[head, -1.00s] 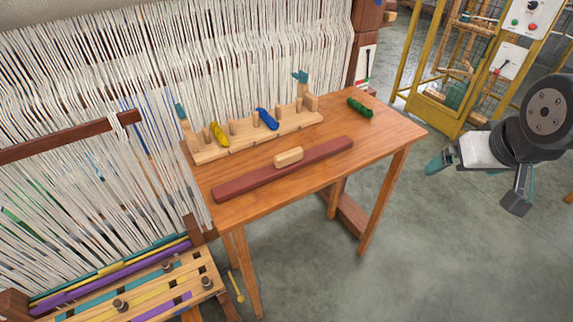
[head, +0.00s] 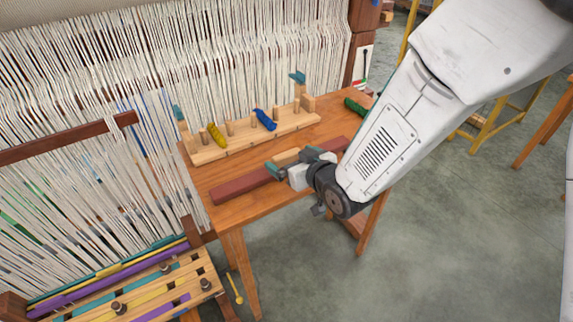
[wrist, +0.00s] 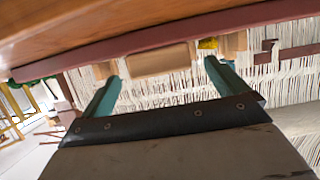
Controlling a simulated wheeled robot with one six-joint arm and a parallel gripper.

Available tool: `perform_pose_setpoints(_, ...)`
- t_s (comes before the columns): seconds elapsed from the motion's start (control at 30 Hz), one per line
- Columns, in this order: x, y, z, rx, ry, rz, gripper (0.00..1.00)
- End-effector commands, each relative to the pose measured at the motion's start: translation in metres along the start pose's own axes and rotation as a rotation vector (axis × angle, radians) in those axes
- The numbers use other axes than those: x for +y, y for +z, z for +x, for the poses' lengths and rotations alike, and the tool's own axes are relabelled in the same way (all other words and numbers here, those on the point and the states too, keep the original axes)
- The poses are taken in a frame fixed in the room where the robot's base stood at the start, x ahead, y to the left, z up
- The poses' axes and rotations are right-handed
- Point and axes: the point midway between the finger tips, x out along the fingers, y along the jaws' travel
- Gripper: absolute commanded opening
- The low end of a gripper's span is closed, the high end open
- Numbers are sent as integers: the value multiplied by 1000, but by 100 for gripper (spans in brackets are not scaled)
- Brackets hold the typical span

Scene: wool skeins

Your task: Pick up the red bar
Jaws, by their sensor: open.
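The red bar (head: 240,186) is a long dark red beam lying along the front edge of the wooden table. A pale wooden handle (head: 286,157) sits at its middle. My gripper (head: 291,161) is open in front of the handle, with one teal finger towards each end of it. My arm hides part of the bar's right half. In the wrist view, the red bar (wrist: 110,49) crosses near the top, and its handle (wrist: 165,58) shows between the tips of the two spread fingers. I cannot tell whether the fingers touch it.
The table (head: 240,212) stands against a loom with white warp threads (head: 230,60). A peg rack (head: 245,138) behind the bar carries a yellow skein (head: 217,134) and a blue skein (head: 266,119). A green skein (head: 355,105) lies at the back right, partly behind my arm.

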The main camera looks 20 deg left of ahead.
Motion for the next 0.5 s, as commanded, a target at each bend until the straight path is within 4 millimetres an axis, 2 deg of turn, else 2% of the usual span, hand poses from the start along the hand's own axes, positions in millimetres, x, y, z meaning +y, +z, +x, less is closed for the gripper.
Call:
perform_pose_setpoints(0.3, -1, 0, 44, 0, 1, 0, 98)
perform_pose_setpoints(0.5, 0, 0, 52, 0, 1, 0, 98)
